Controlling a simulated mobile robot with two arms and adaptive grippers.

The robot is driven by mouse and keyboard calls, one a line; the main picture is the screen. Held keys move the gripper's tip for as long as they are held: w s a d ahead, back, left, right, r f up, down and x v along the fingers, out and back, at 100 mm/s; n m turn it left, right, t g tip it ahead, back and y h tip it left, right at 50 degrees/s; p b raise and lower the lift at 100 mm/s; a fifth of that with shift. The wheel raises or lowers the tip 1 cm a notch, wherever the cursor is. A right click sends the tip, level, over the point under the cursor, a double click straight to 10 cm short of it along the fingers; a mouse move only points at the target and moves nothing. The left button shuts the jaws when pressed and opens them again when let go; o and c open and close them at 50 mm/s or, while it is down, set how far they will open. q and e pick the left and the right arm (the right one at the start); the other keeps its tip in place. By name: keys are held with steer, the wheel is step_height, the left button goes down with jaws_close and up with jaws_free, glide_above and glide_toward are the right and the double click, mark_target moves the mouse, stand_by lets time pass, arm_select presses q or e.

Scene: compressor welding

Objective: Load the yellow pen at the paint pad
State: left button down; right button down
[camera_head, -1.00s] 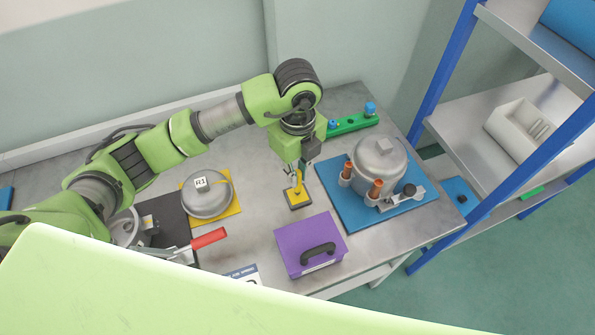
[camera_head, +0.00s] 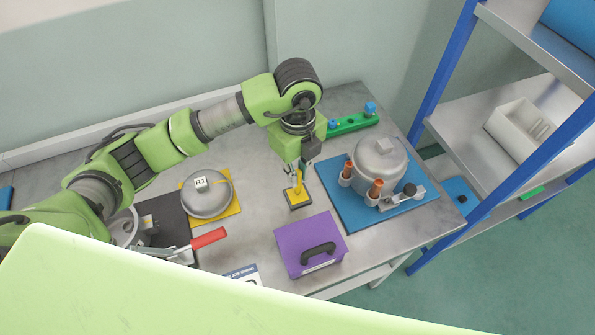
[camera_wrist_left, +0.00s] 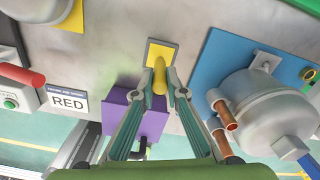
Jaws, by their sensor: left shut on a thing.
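My left gripper (camera_head: 297,174) is shut on the yellow pen (camera_head: 299,184). The pen also shows between the fingertips in the left wrist view (camera_wrist_left: 159,76). It points down at the paint pad (camera_head: 290,205), a small dark-edged square with a yellow face. In the left wrist view the pad (camera_wrist_left: 150,51) lies just beyond the pen's end. The pen's lower end overlaps the pad in the head view; I cannot tell whether it touches. My right gripper is not in view.
A purple box (camera_head: 288,237) with a black handle stands just in front of the pad. A blue mat (camera_head: 337,207) with a grey compressor (camera_head: 380,158) and copper tubes lies to the right. A green strip (camera_head: 350,125) is behind. A grey compressor marked R1 (camera_head: 207,202) sits left.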

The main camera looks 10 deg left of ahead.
arm_select(q)
steer(key=shift+r+p, duration=0.6)
steer(key=shift+r, duration=0.1)
steer(key=shift+r+p, duration=1.75)
steer(key=shift+r, duration=1.05)
